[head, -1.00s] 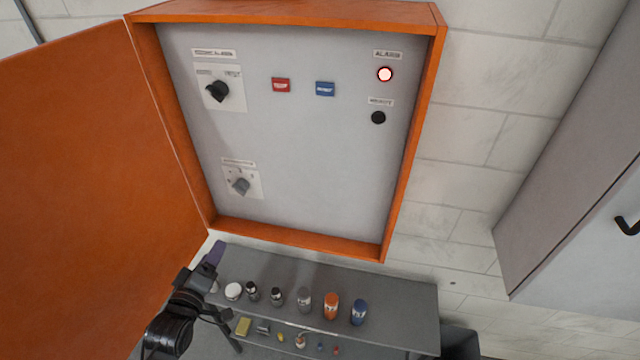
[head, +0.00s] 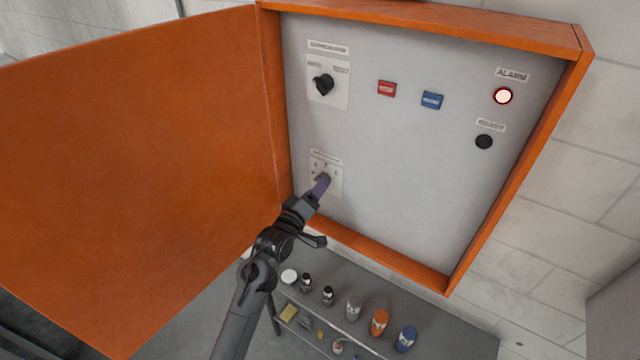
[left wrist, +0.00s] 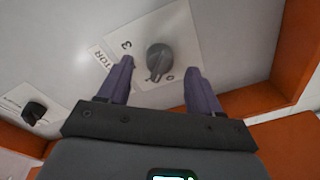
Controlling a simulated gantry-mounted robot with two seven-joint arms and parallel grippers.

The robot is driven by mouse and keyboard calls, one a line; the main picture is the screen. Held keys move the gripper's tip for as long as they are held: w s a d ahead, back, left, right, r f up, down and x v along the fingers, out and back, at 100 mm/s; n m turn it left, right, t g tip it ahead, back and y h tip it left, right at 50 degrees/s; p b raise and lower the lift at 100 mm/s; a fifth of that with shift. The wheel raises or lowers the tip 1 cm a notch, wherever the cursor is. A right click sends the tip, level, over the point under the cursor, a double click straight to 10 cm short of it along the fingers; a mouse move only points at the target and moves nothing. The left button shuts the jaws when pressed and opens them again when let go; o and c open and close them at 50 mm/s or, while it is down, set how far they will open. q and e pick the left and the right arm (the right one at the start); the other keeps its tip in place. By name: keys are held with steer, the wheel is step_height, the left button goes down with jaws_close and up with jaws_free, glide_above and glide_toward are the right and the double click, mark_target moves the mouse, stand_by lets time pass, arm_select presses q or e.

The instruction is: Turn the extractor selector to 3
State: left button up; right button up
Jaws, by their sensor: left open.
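The extractor selector is a grey rotary knob on a white plate (head: 335,189) at the lower left of the panel, partly hidden by my gripper in the head view. In the left wrist view the knob (left wrist: 160,60) stands between my fingers, with a "3" on the plate at its left and a "0" at its lower right. Its pointer end is toward the bottom of that view, near the 0. My left gripper (head: 321,186) is open, with one finger on each side of the knob; I cannot tell whether they touch it. My right gripper is not in view.
An orange cabinet door (head: 140,150) stands open at the left. Above the selector is a black knob (head: 323,84); red (head: 387,88) and blue (head: 432,100) buttons lie to its right. The alarm lamp (head: 503,96) is lit. A shelf with several bottles stands below.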

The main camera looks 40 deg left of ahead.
arm_select(q)
steer(key=shift+w+a, duration=0.15)
steer(key=shift+w, duration=0.55)
steer(key=shift+w+a, duration=0.15)
steer(key=shift+w, duration=0.55)
steer(key=shift+c, duration=0.3)
steer(key=c, duration=1)
